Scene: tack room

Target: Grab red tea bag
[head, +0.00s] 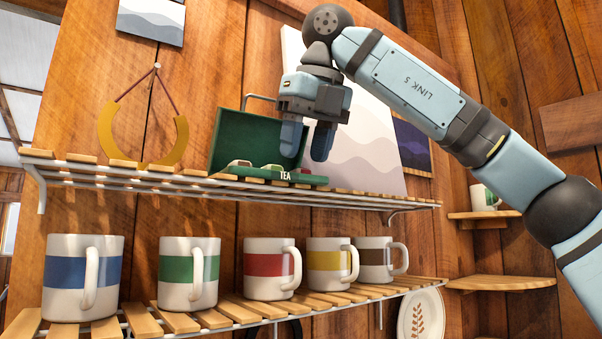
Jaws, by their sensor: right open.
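An open green tea box (222,172), marked TEA on its front, stands on the upper slatted shelf with its lid raised at the back. The tops of a few small tea bags (271,168) show just above its front edge. The fingertips look a little above the bags. My left gripper is not in view.
The upper shelf (130,168) also has a yellow horseshoe-shaped hanging (178,140) behind it. Several striped mugs stand on the lower shelf (205,318), including a red-striped mug (262,264). Pictures hang on the wall behind my gripper. Corner shelves (500,283) are at the right.

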